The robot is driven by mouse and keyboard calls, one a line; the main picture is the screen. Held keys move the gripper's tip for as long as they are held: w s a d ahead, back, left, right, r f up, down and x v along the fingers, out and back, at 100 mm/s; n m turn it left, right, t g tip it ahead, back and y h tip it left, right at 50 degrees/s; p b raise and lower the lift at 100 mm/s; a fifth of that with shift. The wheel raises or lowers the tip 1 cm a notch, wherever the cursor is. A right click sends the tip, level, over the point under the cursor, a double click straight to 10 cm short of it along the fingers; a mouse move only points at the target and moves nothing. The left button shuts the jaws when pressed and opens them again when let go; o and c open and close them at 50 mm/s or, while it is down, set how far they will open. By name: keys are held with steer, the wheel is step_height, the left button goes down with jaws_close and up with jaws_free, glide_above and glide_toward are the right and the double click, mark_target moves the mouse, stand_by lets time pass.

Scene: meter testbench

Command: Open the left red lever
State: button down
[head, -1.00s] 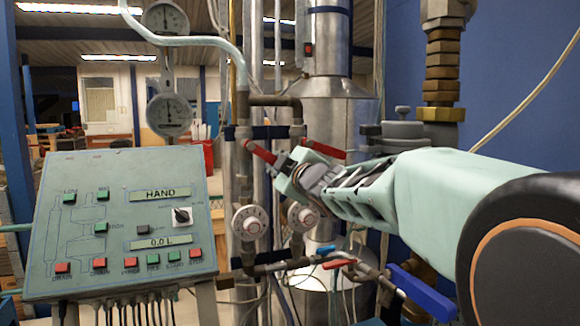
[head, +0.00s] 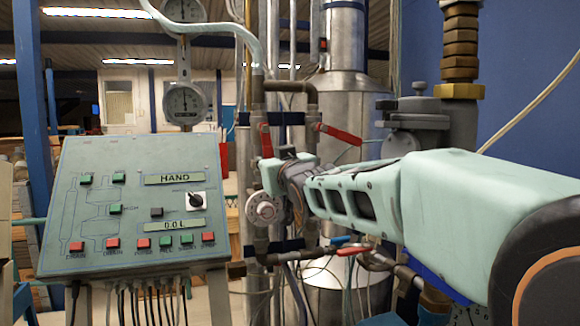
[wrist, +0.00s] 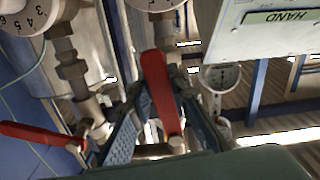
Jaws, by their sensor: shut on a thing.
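The left red lever (head: 266,140) stands nearly upright on its pipe, left of the right red lever (head: 340,133), which slants down to the right. My gripper (head: 268,172) is at the lower part of the left lever, reaching in from the right. In the wrist view, which is upside down, the left lever (wrist: 158,88) runs between the two fingers of my gripper (wrist: 160,108), which are shut on it. The right lever also shows at the left of the wrist view (wrist: 38,134), clear of the fingers. The left lever's pivot is partly hidden.
A control panel (head: 135,185) with buttons stands at the left. A dial (head: 264,208) sits just below my gripper. Below are more pipes with a small red lever (head: 352,250) and a blue one (head: 340,239). A metal column (head: 335,90) stands behind.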

steer(key=shift+s+a+m+b, duration=0.2)
steer(key=shift+a+m+b, duration=0.1)
steer(key=shift+a+m, duration=0.4)
steer(key=shift+d, duration=0.15)
steer(key=c, duration=1.8)
jaws_free()
steer(key=shift+o, duration=0.2)
